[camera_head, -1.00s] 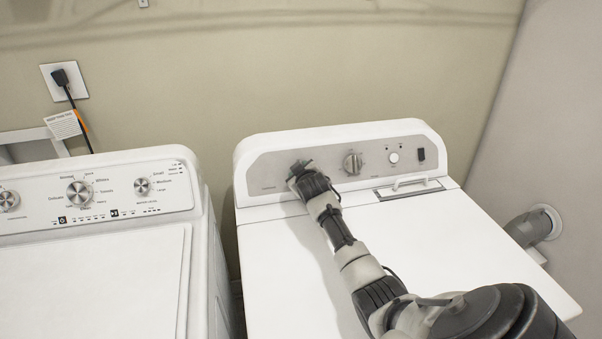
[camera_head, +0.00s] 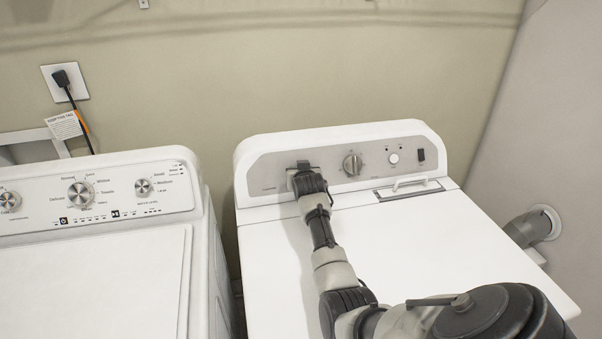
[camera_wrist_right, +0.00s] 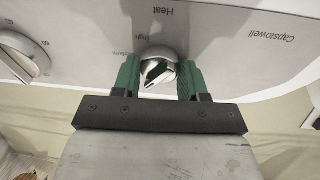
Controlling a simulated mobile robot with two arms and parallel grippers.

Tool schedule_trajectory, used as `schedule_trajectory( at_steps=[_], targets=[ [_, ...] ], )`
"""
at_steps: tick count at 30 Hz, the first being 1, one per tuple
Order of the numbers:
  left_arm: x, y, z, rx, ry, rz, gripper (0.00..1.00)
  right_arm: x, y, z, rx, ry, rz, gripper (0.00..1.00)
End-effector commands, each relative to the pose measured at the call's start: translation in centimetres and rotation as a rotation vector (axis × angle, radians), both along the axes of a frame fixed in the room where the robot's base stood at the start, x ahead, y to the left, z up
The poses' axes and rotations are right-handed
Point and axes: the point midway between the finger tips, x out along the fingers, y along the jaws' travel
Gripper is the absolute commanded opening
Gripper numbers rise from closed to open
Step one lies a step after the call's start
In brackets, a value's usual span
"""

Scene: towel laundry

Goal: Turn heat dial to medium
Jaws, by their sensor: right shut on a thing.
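The heat dial (camera_wrist_right: 158,68) is a round silver knob on the grey control panel of the right-hand machine, under an upside-down "Heat" label in the right wrist view. My right gripper (camera_wrist_right: 158,75) has its green fingers on both sides of this dial and is shut on it. Printed "high" and partly hidden "medium" marks lie left of the dial there. The dial's exact setting is hard to read. In the head view my right gripper (camera_head: 303,170) is at the panel's left part and covers the dial. My left gripper is not in view.
A second, larger dial (camera_head: 352,164) sits right of my gripper on the panel, with a round button (camera_head: 394,158) and a dark switch (camera_head: 421,155) beyond. A white washer (camera_head: 90,265) stands at the left. The dryer's top (camera_head: 440,240) is clear apart from my arm.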

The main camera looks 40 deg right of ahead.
Motion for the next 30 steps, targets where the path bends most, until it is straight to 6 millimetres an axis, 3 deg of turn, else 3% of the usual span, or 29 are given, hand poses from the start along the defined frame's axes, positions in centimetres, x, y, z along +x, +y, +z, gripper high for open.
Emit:
schedule_trajectory(
  at_steps=[30],
  targets=[
    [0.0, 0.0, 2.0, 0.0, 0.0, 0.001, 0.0, 0.1, 0.0, 0.3, 0.722, -0.396, -0.397, 0.19]
  ],
)
